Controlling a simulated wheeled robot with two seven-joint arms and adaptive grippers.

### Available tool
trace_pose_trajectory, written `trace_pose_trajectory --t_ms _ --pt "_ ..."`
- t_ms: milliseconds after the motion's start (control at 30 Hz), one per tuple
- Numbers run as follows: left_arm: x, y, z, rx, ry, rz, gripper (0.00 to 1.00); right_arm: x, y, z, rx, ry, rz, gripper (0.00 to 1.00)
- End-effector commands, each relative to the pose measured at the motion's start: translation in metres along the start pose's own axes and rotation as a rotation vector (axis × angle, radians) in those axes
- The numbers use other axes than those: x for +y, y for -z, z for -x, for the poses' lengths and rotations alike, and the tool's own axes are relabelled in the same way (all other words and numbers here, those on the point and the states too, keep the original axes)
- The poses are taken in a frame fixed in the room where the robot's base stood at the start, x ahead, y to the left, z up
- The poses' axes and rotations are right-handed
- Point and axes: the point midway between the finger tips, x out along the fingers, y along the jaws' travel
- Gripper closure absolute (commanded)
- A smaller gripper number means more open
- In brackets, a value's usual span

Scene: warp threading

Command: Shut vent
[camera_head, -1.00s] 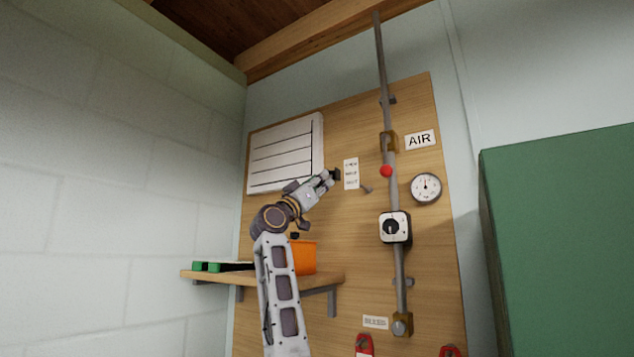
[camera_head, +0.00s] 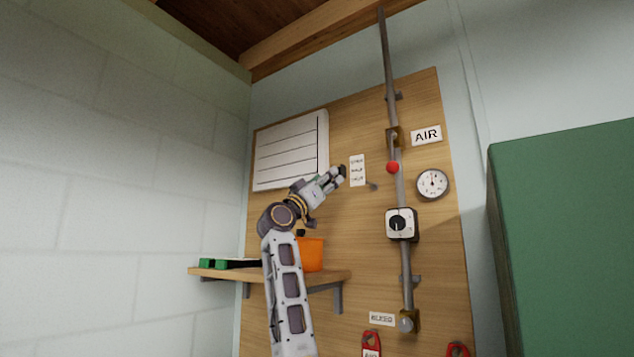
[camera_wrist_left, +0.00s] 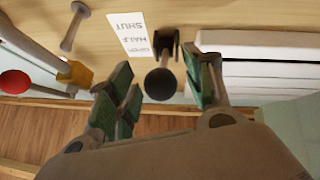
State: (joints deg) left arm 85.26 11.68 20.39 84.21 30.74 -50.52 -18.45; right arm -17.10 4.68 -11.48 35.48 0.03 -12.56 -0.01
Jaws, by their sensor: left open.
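The vent (camera_head: 291,152) is a white slatted panel on the wooden board. It shows in the left wrist view (camera_wrist_left: 262,68) at the right. Its lever ends in a black ball knob (camera_wrist_left: 160,84) and stands out from a dark bracket. A white label (camera_wrist_left: 128,34) beside it, upside down in the wrist view, reads OPEN, HALF, SHUT; the knob is near the OPEN end. My left gripper (camera_head: 341,174) is open. In the wrist view its green-padded fingers (camera_wrist_left: 160,92) are on either side of the knob, with visible gaps. My right gripper is out of view.
A grey peg (camera_head: 373,187) sticks out right of the label. A vertical pipe with a red ball (camera_head: 393,167) and a dial box (camera_head: 401,224) runs further right. An orange bin (camera_head: 312,254) stands on a shelf (camera_head: 318,278) below. A green cabinet (camera_head: 565,240) is at far right.

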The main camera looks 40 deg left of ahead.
Motion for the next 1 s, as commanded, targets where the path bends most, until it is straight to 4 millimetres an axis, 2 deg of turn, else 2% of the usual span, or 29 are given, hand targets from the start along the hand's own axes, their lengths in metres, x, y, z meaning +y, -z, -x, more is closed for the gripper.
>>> trace_pose_trajectory --t_ms 267,533,1000 --pt "-0.001 -0.001 0.010 0.000 0.001 0.000 0.49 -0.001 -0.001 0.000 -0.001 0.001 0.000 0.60" --pt "-0.001 -0.003 0.031 -0.003 0.000 -0.001 0.49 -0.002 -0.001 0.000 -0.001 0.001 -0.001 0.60" --pt "0.006 0.036 0.080 -0.001 0.000 -0.001 0.49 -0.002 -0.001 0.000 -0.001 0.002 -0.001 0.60"
